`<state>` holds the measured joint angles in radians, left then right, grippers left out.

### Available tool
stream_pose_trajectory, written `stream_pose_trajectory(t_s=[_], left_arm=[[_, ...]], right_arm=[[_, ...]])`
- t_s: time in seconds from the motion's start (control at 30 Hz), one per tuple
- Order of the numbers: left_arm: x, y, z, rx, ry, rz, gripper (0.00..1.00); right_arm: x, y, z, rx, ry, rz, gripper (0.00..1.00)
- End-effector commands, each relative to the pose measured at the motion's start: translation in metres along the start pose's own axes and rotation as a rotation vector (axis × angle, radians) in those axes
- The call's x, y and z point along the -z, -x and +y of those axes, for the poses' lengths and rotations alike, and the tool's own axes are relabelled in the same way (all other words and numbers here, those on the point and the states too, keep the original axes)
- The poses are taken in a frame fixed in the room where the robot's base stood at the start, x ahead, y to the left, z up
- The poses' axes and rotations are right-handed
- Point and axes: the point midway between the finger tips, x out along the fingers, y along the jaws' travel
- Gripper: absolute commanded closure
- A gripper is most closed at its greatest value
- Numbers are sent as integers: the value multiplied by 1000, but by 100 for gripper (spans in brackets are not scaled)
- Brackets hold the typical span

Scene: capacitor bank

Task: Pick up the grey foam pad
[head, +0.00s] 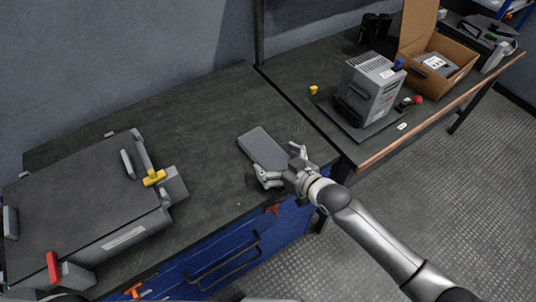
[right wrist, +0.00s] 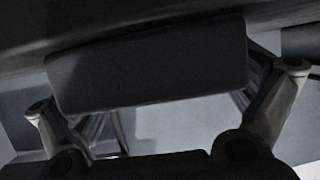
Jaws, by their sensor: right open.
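The grey foam pad (head: 262,146) is a flat rectangular slab lying on the dark bench top, near the front edge and left of the bench joint. My right gripper (head: 277,160) is open at the pad's near end, with one finger to each side of it. In the right wrist view the pad (right wrist: 148,65) spans between the spread fingers as a dark grey block, with gaps on both sides. It is dim there, and I see no contact. My left gripper is not in view.
A large grey case (head: 85,205) with yellow and red latches fills the bench's left side. A grey instrument (head: 370,88) stands on a dark mat to the right, near a cardboard box (head: 462,77). Blue drawers (head: 225,262) are below. The bench behind the pad is clear.

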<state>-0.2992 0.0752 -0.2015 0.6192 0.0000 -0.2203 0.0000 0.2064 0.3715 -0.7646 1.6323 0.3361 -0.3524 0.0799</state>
Motion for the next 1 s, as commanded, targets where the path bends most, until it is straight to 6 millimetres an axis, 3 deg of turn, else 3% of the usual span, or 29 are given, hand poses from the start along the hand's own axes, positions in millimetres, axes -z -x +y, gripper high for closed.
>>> stream_pose_trajectory(t_s=[0.07,0.33,0.83,1.0], left_arm=[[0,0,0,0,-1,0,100],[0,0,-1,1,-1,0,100],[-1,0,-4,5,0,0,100],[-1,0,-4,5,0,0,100]], right_arm=[[0,0,0,0,0,0,3],[-1,0,0,0,0,-2,37],[-5,0,0,0,-1,-10,41],[2,3,-1,1,-1,-9,42]])
